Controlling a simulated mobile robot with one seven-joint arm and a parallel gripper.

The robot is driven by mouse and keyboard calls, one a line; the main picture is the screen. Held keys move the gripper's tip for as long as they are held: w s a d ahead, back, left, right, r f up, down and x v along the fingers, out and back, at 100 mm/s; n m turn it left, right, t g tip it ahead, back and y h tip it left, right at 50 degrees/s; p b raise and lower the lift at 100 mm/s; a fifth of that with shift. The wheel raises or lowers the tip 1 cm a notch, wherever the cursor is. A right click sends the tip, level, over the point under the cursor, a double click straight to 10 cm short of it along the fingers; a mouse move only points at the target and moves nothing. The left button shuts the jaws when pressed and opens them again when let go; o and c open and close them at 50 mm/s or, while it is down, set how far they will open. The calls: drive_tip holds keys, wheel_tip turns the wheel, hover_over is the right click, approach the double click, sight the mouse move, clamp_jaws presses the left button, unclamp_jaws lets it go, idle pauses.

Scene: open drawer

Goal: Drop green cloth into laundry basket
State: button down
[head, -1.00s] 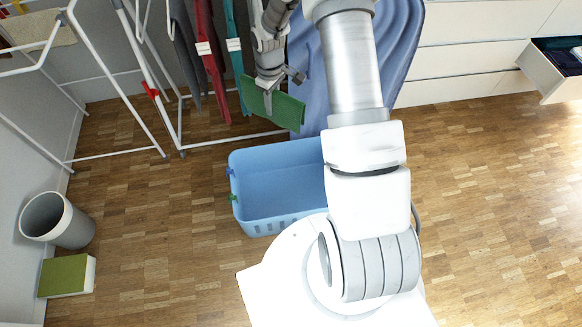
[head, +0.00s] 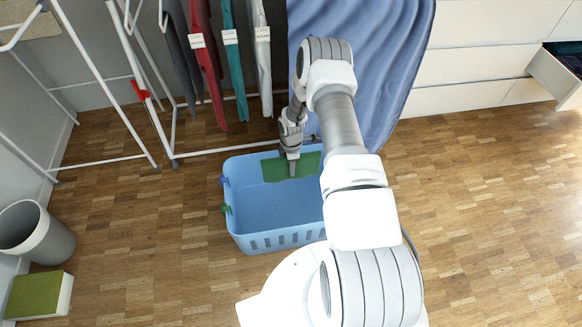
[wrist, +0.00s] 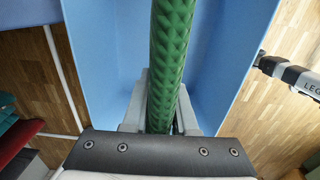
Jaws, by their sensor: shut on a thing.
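The green cloth (head: 309,163) is held by my gripper (head: 292,170) over the far part of the blue laundry basket (head: 262,218). The basket is on the floor in front of my base, and its right end is hidden behind my arm. In the wrist view the cloth (wrist: 172,60) runs edge-on between the fingers of my gripper (wrist: 160,105), which are shut on it. The basket's blue interior (wrist: 115,50) shows on both sides of the cloth.
A white drying rack (head: 125,95) with hanging red (head: 207,75), teal and grey cloths stands behind and left. A blue sheet (head: 385,70) hangs behind my arm. A grey bin (head: 35,235) and green book (head: 38,295) are at left. An open drawer (head: 555,78) is at right.

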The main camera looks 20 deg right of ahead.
wheel_tip(320, 180, down, 5)
drive_tip(key=b, duration=0.2)
drive_tip(key=shift+b, duration=0.35)
drive_tip(key=c, duration=0.6)
unclamp_jaws()
drive_tip(key=shift+r, duration=0.1)
wheel_tip(320, 180, up, 17)
drive_tip(key=p, duration=0.6)
drive_tip(key=shift+s+r, duration=0.1)
drive_tip(key=shift+r, duration=0.1)
